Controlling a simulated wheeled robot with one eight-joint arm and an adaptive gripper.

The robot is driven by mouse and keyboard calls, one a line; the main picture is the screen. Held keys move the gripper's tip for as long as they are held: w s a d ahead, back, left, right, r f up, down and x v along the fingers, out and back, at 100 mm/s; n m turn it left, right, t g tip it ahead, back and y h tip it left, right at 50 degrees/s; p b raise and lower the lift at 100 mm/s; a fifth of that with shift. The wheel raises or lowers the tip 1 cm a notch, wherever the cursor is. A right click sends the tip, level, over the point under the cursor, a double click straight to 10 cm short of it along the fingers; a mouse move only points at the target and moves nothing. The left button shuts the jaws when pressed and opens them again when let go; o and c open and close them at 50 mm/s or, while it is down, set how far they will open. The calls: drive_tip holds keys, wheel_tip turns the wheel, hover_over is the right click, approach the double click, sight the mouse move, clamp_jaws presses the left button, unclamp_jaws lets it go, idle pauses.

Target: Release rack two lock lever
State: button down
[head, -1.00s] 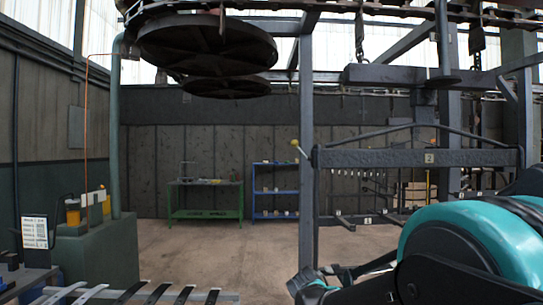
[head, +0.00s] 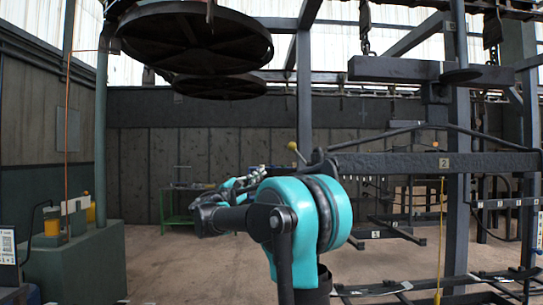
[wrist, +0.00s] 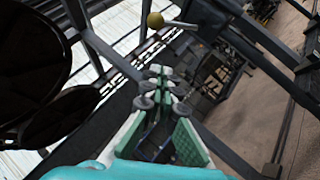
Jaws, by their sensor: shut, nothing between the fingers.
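The rack two lock lever is a short grey rod with a yellow ball knob (head: 292,146). It sticks up and left from the left end of the dark beam labelled 2 (head: 400,163). In the wrist view the knob (wrist: 155,20) is at the top, with its rod running right. My gripper (wrist: 160,72) is shut and empty, its green and grey fingers pointing toward the lever side. The knob appears beyond the fingertips, with a gap in the picture. In the head view my teal arm hides part of the beam's left end, and the fingers are hard to make out.
A grey post (head: 304,100) rises behind the lever. Large dark discs (head: 196,38) hang at upper left. A lower rack labelled 3 (head: 385,233) is below the beam. A green bench (head: 178,215) stands at the back; the floor at left centre is clear.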

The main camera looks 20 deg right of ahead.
drive_tip(key=shift+w+a+r, duration=0.4)
drive_tip(key=shift+a+r, duration=0.05)
drive_tip(key=shift+r, duration=0.05)
drive_tip(key=s+r+x, duration=0.1)
drive_tip(key=s+x, duration=0.1)
drive_tip(key=x, duration=1.1)
drive_tip(key=shift+s+d, duration=0.25)
drive_tip(key=shift+s, duration=0.15)
drive_tip(key=shift+r, duration=0.2)
drive_tip(key=shift+d+r+g, duration=0.1)
drive_tip(key=shift+r+g, duration=0.1)
drive_tip(key=shift+g, duration=0.1)
